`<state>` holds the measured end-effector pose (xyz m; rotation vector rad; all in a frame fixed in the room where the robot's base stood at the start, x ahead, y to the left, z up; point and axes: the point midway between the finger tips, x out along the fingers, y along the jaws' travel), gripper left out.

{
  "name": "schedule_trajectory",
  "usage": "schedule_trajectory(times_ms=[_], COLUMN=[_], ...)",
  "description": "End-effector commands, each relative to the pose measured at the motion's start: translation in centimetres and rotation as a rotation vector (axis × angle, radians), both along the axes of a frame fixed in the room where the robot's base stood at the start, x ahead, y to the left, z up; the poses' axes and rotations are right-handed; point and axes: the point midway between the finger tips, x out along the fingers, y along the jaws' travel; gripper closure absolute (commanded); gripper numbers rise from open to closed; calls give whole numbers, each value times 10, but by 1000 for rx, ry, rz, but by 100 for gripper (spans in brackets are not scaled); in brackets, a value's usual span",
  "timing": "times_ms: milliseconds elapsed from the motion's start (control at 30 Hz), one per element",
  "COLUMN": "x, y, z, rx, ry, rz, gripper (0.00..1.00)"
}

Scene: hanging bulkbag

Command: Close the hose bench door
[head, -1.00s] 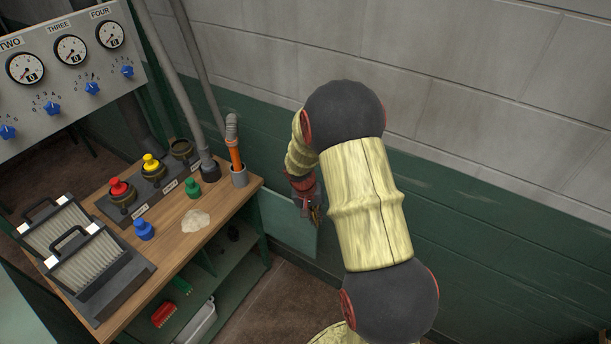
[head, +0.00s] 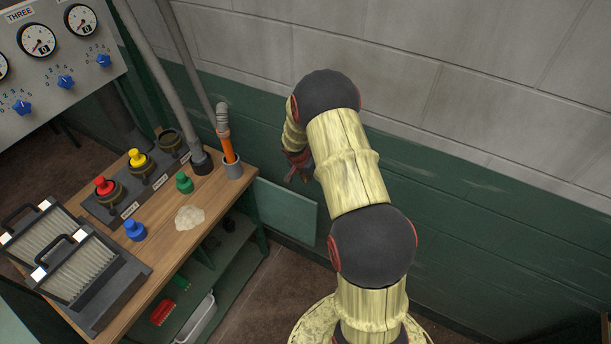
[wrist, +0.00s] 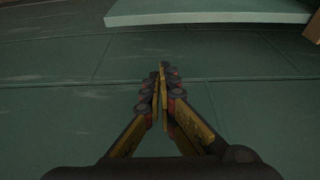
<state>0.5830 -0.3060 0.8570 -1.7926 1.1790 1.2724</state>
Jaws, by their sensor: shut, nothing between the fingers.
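The bench door, a flat pale green panel (head: 287,211), stands swung open at the right end of the wooden-topped bench (head: 215,198), so the green shelves (head: 225,265) show. My gripper (head: 299,174) is by the green wall, just above and beyond the door's top edge in the head view, partly hidden by my arm. In the wrist view a pale green slab, likely this door (wrist: 210,12), crosses the top. My gripper (wrist: 162,72) is shut and empty there, fingertips together, with a visible gap below the slab. I cannot tell whether any part touches the door.
Brushes (head: 163,312) and a pale bin (head: 196,322) sit on the shelves. Grey pipes (head: 165,80) rise behind. Brown floor (head: 270,290) is bare before the door.

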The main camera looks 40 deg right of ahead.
Motion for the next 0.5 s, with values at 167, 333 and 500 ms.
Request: schedule_trajectory(times_ms=[167,333,500], x=[3,6,-2], y=[-9,-14,7], z=[-31,-51,-48], rx=[1,1,-1], ry=[2,0,-1], rz=[0,2,3], gripper=[100,100,100])
